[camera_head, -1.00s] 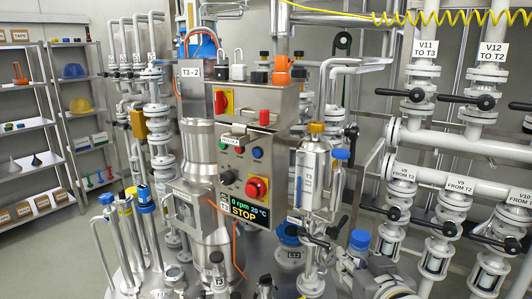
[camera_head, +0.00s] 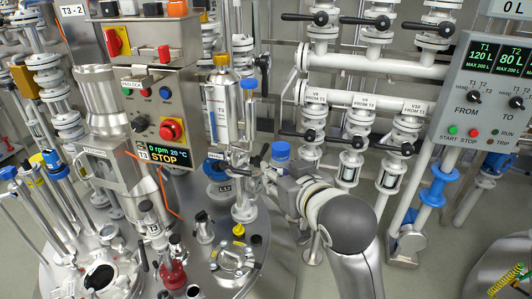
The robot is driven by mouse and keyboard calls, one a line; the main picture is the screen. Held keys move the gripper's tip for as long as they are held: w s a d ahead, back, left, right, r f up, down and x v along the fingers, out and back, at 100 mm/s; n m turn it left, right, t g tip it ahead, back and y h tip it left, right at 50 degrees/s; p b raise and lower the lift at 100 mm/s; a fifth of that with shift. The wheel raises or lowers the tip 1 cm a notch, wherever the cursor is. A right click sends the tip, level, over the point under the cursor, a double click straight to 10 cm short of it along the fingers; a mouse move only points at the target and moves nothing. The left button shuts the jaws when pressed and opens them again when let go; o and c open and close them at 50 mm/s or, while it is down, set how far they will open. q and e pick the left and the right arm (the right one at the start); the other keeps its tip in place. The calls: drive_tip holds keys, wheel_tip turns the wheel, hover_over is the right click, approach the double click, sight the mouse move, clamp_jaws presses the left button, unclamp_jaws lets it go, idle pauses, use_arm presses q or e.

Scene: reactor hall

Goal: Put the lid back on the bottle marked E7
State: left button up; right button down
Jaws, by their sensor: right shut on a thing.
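My right gripper (camera_head: 258,178) reaches in from the lower right, its fingers pointing left and away. It is shut, and its own body hides most of what lies between its fingers. A blue lid-like cap (camera_head: 281,150) shows just above the gripper. I cannot tell whether it is held or stands behind. No E7 mark can be read on anything in view, so I cannot pick out that bottle. My left gripper is not in view.
A metal cylinder with an orange top (camera_head: 222,100) stands left of the gripper, near a thin blue-capped tube (camera_head: 249,84). The control box (camera_head: 155,110) and the crowded reactor top (camera_head: 200,275) are to the left. Valves (camera_head: 360,132) stand behind. A pump panel (camera_head: 480,95) is at the right.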

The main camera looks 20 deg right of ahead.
drive_tip(key=s+a+f+n+g+y, duration=0.3)
drive_tip(key=a+f+n+y, duration=0.1)
drive_tip(key=a, duration=0.4)
drive_tip(key=s+a+f+n+g+y, duration=0.2)
drive_tip(key=a+f+n+g+y, duration=0.2)
drive_tip(key=a+n+y, duration=0.3)
drive_tip(key=shift+s+a+f+n+g+y, duration=0.35)
drive_tip(key=shift+a+f+n, duration=0.2)
drive_tip(key=shift+f, duration=0.2)
